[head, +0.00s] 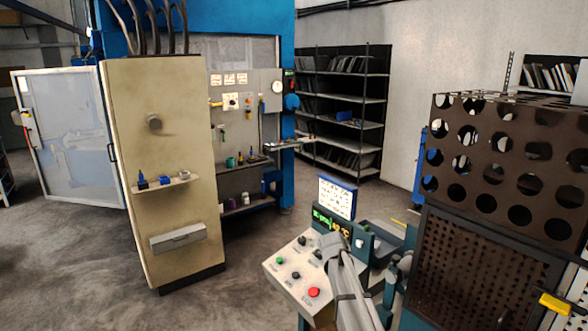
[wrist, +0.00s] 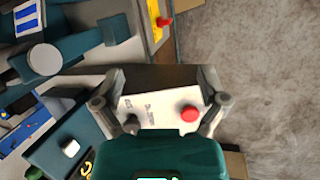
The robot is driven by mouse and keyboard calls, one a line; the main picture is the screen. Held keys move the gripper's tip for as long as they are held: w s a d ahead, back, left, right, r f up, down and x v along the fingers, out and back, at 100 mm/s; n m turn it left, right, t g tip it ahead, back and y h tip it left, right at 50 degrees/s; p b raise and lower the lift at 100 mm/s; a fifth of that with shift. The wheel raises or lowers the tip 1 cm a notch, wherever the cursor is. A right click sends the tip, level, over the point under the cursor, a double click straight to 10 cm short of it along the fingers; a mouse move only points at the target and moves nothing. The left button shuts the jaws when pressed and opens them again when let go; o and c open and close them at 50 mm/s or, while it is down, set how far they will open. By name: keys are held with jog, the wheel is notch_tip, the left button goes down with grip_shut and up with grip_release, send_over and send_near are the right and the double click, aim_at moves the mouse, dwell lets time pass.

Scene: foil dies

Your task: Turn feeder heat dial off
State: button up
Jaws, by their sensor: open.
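The pale control panel (head: 290,278) slopes at the lower middle of the head view. It carries a green button, several dark knobs or buttons and a red button (head: 314,292). Their labels are too small to read, so I cannot tell which is the feeder heat dial. In the wrist view, the panel (wrist: 158,108) lies between my fingers, with a dark knob (wrist: 131,122) near the left finger and the red button (wrist: 189,114) near the right one. My gripper (wrist: 162,79) is open and empty. In the head view, a grey arm part of mine covers the panel's right side.
A green-lit display (head: 333,222) stands behind the panel under a white notice (head: 337,198). A brown perforated guard (head: 505,165) stands close on the right. A beige cabinet (head: 160,170) stands at left. Open floor (head: 240,290) lies between cabinet and panel.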

jog(key=s+f+m+y+b, duration=0.2)
jog(key=s+f+b, duration=0.1)
jog(key=s, duration=0.8)
jog(key=s+f+m+y+b, duration=0.2)
jog(key=s+f, duration=0.4)
jog(key=s, duration=0.6)
jog(key=shift+a+m+t+b, duration=0.35)
jog(key=shift+m+b, duration=0.35)
jog(key=shift+b, duration=0.5)
jog(key=shift+d, duration=0.1)
